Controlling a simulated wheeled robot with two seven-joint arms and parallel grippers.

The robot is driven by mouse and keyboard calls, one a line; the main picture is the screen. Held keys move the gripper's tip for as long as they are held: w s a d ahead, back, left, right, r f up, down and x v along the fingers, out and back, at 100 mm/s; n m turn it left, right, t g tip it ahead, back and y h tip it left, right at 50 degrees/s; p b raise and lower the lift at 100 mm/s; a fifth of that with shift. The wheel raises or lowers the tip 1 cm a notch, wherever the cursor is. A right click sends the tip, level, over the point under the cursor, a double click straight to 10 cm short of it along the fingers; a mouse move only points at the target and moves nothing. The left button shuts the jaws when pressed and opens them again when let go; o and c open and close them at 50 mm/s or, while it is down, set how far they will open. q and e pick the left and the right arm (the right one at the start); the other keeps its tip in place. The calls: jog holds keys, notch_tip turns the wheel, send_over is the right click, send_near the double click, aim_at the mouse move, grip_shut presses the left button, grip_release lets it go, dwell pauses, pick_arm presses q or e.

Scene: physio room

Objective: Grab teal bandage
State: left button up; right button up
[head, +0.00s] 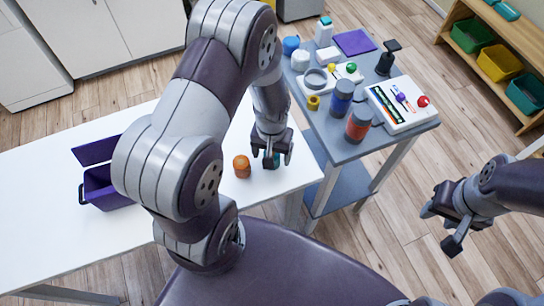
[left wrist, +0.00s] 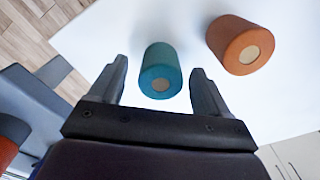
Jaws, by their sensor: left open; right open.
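The teal bandage (left wrist: 160,72) is a short roll with a pale round core, on the white table. In the left wrist view it lies between the two open fingers of my left gripper (head: 271,160), with a gap on each side. In the head view my left gripper points down over it and hides most of it; only a bit of teal shows at the fingers. My right gripper (head: 446,226) is open and empty, out over the floor at the right.
An orange roll (left wrist: 240,45) stands close to the teal one; it also shows in the head view (head: 242,167). A purple open box (head: 104,188) is at the left of the white table (head: 50,232). A grey cart (head: 405,134) crowded with bottles adjoins at the right.

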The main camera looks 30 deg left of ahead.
pick_arm(q)
jog(key=shift+w+d+f, duration=0.1)
jog(key=shift+f, duration=0.1)
jog(key=shift+c, duration=0.8)
jog(key=shift+a, duration=0.2)
jog(key=c, duration=0.5)
jog(key=shift+d, duration=0.15)
jog(key=c, duration=0.5)
jog(key=shift+o, duration=0.2)
